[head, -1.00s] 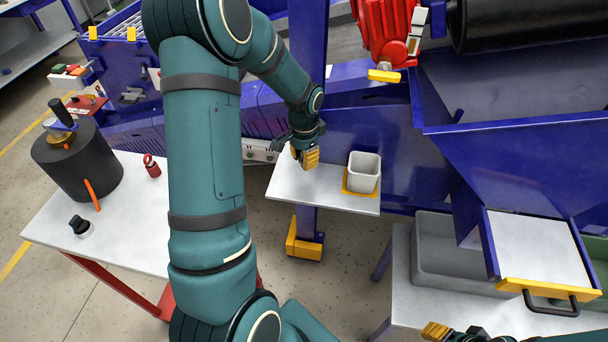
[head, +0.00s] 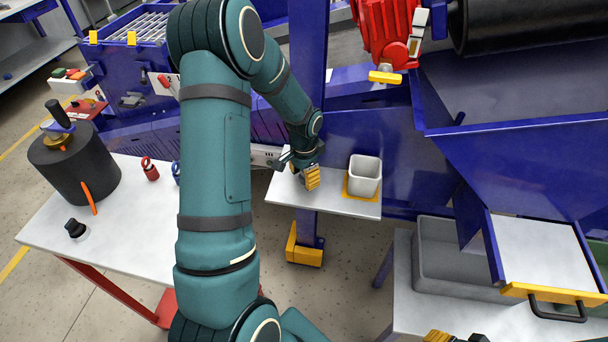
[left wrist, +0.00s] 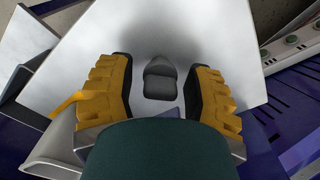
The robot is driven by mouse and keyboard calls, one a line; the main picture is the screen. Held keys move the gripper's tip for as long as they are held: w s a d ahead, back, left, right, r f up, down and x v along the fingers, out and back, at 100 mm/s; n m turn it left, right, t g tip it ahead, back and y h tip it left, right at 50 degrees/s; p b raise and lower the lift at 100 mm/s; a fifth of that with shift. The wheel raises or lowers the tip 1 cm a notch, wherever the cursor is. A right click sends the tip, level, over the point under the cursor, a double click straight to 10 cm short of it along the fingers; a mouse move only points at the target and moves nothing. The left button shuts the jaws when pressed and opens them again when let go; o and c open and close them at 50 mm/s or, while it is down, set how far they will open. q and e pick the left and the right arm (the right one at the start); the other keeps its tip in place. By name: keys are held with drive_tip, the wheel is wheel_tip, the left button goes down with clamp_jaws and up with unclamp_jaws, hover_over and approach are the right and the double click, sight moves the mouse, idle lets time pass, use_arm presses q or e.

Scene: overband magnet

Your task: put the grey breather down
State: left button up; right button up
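The grey breather (left wrist: 160,80) shows in the left wrist view, between my left fingers and over the white shelf. A narrow gap shows on each side of it. My left gripper (left wrist: 160,95) is open around it, with yellow fingers and dark pads. In the head view my left gripper (head: 311,179) is low over the left part of the white shelf (head: 330,202); the breather is hidden there. Whether the breather's base rests flat is hard to see. My right gripper (head: 438,336) shows only partly at the bottom edge.
A white square cup (head: 364,170) stands on a yellow patch at the shelf's right end. A blue post (head: 307,100) rises behind the shelf. The left table (head: 130,225) holds a black drum (head: 75,170), a black knob (head: 75,228) and a red shackle-like piece (head: 150,170).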

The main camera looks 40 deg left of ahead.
idle(0.3)
use_arm(q)
drive_tip(key=shift+r, duration=0.35)
wheel_tip(320, 180, up, 12)
drive_tip(key=p, duration=0.3)
drive_tip(key=shift+f, duration=0.2)
